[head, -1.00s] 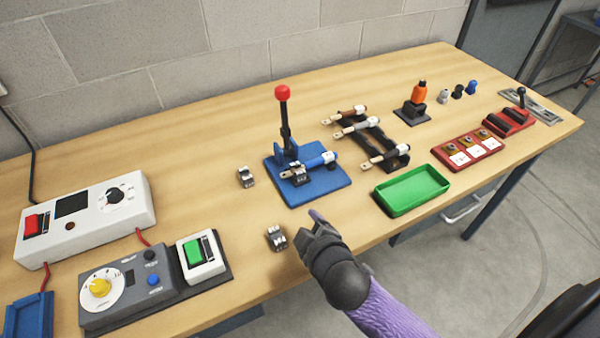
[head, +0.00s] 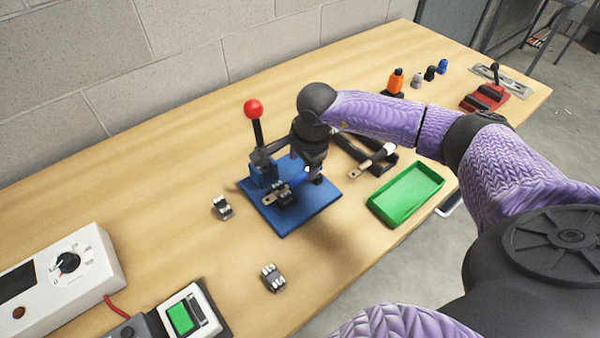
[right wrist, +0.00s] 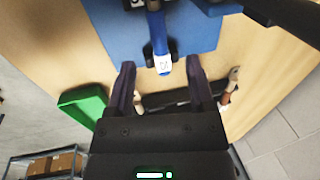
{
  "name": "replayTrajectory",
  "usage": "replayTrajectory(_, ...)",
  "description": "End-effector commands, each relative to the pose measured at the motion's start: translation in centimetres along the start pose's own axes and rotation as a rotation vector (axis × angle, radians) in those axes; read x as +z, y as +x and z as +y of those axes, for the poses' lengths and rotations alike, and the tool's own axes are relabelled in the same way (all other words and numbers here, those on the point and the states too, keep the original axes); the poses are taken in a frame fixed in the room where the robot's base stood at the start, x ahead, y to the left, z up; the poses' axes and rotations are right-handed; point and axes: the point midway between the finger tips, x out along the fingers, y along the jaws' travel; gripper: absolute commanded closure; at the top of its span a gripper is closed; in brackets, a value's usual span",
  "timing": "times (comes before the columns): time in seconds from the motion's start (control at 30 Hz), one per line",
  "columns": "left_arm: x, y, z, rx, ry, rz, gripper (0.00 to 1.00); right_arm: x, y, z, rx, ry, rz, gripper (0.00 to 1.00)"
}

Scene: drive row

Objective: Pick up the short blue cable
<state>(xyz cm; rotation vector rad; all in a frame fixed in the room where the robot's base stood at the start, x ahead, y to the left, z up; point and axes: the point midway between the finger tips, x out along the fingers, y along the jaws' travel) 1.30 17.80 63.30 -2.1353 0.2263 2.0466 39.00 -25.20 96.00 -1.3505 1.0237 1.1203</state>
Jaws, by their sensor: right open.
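The short blue cable (right wrist: 155,30) lies on the blue base plate (head: 310,213) of the red-knobbed press. In the right wrist view it runs down from the top, with a white label near its end. My right gripper (right wrist: 159,63) is open, and its two fingers stand on either side of the labelled end in that picture. I cannot tell whether they touch it. In the head view my right gripper (head: 308,172) is over the plate and hides most of the cable. My left gripper is out of view.
A black rack (head: 352,150) with another cable (head: 374,160) stands right of the press. A green tray (head: 405,195) sits near the table's front edge. Small metal parts (head: 273,278) (head: 222,207) lie front and left. The press's red knob (head: 253,109) stands upright close by.

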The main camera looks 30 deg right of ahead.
Motion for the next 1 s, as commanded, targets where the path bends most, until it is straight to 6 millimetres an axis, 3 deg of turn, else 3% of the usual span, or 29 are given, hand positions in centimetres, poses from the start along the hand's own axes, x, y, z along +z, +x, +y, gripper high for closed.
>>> replayTrajectory(0.2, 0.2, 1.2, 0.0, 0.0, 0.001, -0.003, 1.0, -0.1, 4.5, 0.2, 0.002, 0.002, -0.004, 0.31)
replayTrajectory(0.47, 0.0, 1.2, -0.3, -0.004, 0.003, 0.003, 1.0, -0.1, 5.0, 0.1, 0.0, 0.0, -0.004, 0.31)
replayTrajectory(0.57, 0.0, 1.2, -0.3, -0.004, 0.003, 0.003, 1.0, -0.1, 5.0, 0.1, 0.0, 0.001, -0.004, 0.48)
replayTrajectory(0.8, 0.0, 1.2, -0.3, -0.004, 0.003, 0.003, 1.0, -0.1, 5.0, 0.1, 0.0, 0.001, -0.005, 0.99)
replayTrajectory(1.0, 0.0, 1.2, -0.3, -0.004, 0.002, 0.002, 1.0, -0.1, 5.0, 0.1, -0.001, 0.002, -0.005, 1.0)
